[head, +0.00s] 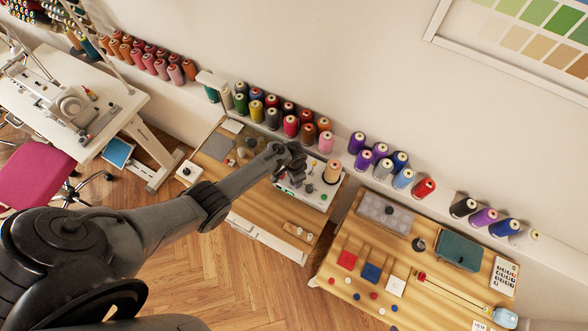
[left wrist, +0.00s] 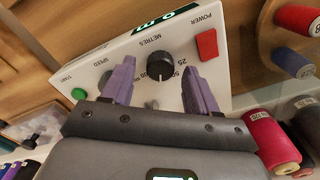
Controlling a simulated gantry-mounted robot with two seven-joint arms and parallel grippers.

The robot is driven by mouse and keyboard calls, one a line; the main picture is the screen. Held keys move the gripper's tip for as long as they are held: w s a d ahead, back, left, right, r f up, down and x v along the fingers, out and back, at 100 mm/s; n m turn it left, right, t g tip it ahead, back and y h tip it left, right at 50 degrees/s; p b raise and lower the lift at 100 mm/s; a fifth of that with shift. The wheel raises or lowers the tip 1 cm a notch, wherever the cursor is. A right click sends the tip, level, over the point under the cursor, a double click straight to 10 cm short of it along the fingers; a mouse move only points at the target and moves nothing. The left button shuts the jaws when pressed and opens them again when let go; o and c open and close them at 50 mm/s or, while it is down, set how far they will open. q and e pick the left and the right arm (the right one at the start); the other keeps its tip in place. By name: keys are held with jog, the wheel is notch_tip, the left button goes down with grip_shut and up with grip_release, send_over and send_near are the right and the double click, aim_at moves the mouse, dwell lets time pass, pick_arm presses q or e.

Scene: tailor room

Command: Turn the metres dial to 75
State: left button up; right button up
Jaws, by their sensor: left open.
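The metres dial (left wrist: 160,66) is a round black knob on the white winding machine's panel (left wrist: 122,53), under the word METRES. The numbers 25 and 50 show beside it; other marks are partly hidden, and I cannot tell its exact setting. My left gripper (left wrist: 158,76) is open, with one purple finger on each side of the dial; I cannot tell whether either touches it. In the head view my left gripper (head: 290,156) is over the machine (head: 316,192) and hides part of its panel. My right gripper is not in view.
The panel also has a red power switch (left wrist: 207,44), a green start button (left wrist: 79,93), a speed knob partly hidden by a finger, and a green-lit display (left wrist: 166,20). Thread spools (head: 291,126) stand behind the machine. A second wooden table (head: 400,285) is to the right.

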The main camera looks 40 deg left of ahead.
pick_arm(q)
notch_tip(320, 180, up, 10)
jog(key=p, duration=0.2)
jog(key=shift+f, duration=0.1)
dwell(0.4)
